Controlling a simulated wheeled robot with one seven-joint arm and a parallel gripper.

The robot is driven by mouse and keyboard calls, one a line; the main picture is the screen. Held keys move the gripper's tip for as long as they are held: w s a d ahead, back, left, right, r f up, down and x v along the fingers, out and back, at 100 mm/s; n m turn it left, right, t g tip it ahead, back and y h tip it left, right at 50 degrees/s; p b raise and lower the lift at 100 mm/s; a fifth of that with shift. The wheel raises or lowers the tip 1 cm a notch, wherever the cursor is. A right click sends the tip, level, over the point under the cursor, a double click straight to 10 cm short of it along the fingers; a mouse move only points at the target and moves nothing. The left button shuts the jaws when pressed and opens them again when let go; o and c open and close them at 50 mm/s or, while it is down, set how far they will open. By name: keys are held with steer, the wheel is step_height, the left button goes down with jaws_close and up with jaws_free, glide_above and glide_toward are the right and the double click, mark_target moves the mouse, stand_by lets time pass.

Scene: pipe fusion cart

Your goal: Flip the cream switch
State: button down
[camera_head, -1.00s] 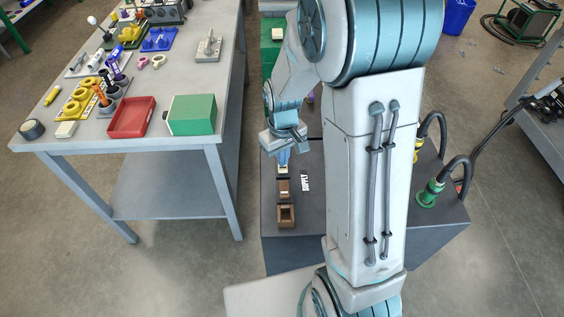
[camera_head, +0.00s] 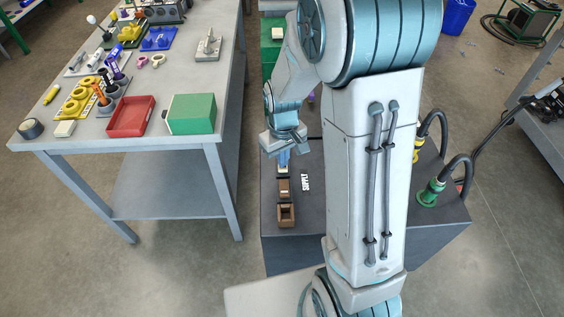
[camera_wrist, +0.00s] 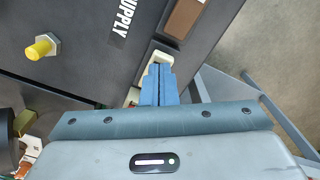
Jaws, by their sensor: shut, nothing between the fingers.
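The cream switch (camera_wrist: 162,57) sits in a dark frame on the dark cabinet top (camera_wrist: 88,62). In the wrist view its cream face shows just beyond my blue fingertips, and part of it is hidden by them. My gripper (camera_wrist: 160,70) is shut and empty, its fingertips over or against the switch; I cannot tell whether they touch. In the head view my gripper (camera_head: 284,158) points down at the far end of the row of switches, and the cream switch is mostly covered there.
A brown switch (camera_head: 284,188) and a brown square frame (camera_head: 286,224) line up nearer. White SUPPLY lettering (camera_head: 306,182) is beside them. A yellow fitting (camera_wrist: 42,47) stands up from the cabinet. Green and yellow hose connectors are at right; a workbench (camera_head: 185,147) stands left.

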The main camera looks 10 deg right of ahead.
steer(key=shift+f+b, duration=0.5)
steer(key=shift+f, duration=0.2)
steer(key=shift+r, duration=0.1)
steer(key=shift+r+p, duration=2.65)
steer(key=shift+r, duration=0.85)
steer(key=s+d+r+m+t, duration=0.1)
steer(key=s+r+m+t, duration=0.2)
steer(key=s+r, duration=1)
steer(key=shift+s+d+r+m, duration=0.35)
steer(key=shift+s+d+m, duration=0.05)
steer(key=shift+s, duration=0.65)
